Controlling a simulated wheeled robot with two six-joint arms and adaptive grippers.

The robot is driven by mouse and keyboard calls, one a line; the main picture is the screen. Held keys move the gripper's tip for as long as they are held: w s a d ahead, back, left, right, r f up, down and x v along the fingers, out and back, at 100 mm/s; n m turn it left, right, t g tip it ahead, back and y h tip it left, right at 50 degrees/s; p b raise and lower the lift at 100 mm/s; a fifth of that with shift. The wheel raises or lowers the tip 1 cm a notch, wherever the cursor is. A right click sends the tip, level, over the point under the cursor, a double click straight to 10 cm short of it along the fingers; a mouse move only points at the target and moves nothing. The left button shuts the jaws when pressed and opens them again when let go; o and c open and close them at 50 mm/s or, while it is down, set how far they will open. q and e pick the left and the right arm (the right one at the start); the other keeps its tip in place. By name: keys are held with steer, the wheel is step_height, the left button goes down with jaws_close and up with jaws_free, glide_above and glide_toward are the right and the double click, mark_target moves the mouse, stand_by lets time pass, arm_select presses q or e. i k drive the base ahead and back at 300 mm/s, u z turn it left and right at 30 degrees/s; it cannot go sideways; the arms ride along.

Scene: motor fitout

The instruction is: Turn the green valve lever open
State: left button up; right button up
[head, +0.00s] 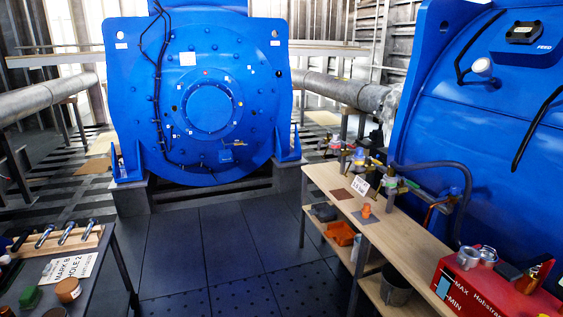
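A row of small valves and fittings (375,172) stands along the back of the wooden bench on the right. They have small coloured parts, including red, yellow and green. A greenish part (391,182) shows near the right end of the row, but it is too small to tell whether it is the green lever or how it is turned. Neither of my grippers shows in the head view.
The wooden bench (405,232) holds an orange piece (366,211) and a red box (470,284) at its near end. A dark table (98,272) with bolts stands at the left. A big blue motor (210,60) stands behind. Dark floor (225,240) between the tables is clear.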

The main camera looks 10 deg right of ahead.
mark_target(408, 181)
steer(key=z, duration=0.6)
steer(key=i, duration=1.85)
steer(key=z, duration=0.6)
